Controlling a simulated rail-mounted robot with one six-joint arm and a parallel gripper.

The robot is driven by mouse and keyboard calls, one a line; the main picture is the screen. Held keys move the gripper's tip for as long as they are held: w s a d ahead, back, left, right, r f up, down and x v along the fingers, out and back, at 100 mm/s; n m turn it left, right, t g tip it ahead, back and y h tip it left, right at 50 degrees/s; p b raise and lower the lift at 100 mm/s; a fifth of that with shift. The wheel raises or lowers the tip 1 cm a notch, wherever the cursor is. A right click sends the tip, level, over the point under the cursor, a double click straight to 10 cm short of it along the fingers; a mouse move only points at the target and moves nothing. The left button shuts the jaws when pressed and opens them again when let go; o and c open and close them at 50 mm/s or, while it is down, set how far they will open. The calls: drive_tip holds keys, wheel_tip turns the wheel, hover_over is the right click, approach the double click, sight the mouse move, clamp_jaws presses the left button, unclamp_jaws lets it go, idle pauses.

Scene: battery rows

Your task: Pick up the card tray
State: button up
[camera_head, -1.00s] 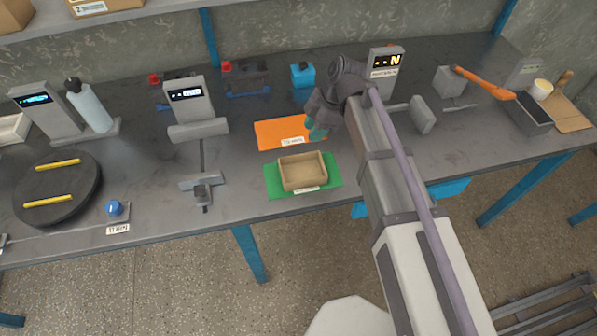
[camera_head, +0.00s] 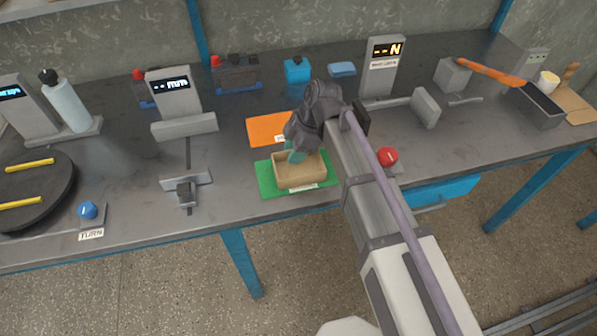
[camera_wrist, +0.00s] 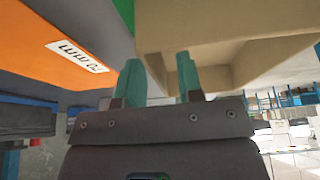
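The card tray (camera_head: 300,175) is a tan open box on a green mat (camera_head: 266,183) near the table's front edge. My gripper (camera_head: 296,157) is low over its back rim, with teal fingers pointing down. In the wrist view the fingers (camera_wrist: 158,68) stand apart with a gap between them. The tan tray (camera_wrist: 190,25) fills the upper middle there, and its wall edge is close to the fingertips. I cannot tell whether the fingers touch it. My gripper hides part of the tray's back side.
An orange labelled mat (camera_head: 268,129) lies just behind the green one. A red button (camera_head: 387,157) is right of my arm. A small clamp stand (camera_head: 186,190) is left of the tray. Display posts (camera_head: 172,90) and a blue block (camera_head: 297,69) stand farther back.

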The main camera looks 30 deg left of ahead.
drive_tip(key=shift+f, duration=0.2)
clamp_jaws()
drive_tip(key=shift+r, duration=0.1)
idle(0.4)
